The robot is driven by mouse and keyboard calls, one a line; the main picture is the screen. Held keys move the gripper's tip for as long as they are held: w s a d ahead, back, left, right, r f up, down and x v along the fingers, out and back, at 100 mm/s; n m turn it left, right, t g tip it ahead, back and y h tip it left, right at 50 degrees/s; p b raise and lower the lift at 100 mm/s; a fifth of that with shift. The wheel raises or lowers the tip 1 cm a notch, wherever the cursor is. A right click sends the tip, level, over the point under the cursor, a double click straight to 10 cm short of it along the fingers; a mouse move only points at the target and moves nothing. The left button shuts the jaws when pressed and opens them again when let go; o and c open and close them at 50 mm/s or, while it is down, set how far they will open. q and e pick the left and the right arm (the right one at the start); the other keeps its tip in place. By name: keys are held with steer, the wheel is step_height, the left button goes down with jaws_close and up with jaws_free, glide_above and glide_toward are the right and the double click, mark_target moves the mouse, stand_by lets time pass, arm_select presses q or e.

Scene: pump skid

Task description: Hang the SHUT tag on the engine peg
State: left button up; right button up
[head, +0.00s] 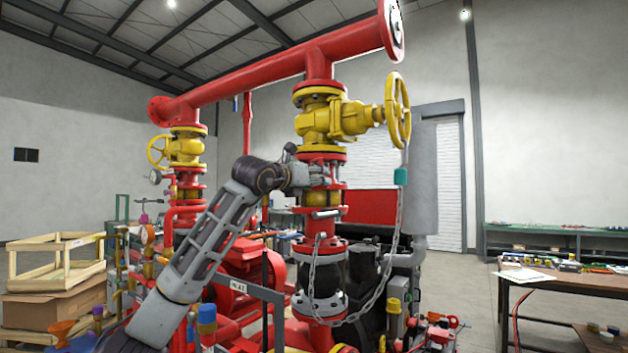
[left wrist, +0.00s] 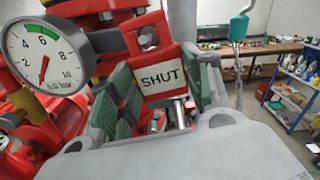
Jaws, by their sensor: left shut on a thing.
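The SHUT tag (left wrist: 163,79), a red plate with a white label, stands between the green-padded fingers of my left gripper (left wrist: 158,85) in the left wrist view. The gripper is shut on it, and the lettering faces the wrist camera. In the head view my left gripper (head: 313,177) is beside the red and yellow valve column, below the upper yellow valve. The tag cannot be made out clearly there. I cannot pick out the engine peg with certainty in either view. My right gripper is not in view.
A pressure gauge (left wrist: 45,55) is close on the left in the wrist view. A yellow handwheel (head: 397,110) and a hanging chain with a teal block (head: 401,176) are right of the gripper. A workbench (head: 540,276) stands at the right, with open floor before it.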

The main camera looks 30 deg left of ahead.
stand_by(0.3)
arm_select(q)
steer(key=shift+w+f, duration=0.2)
steer(key=shift+f, duration=0.15)
stand_by(0.5)
steer(key=o, duration=1.1)
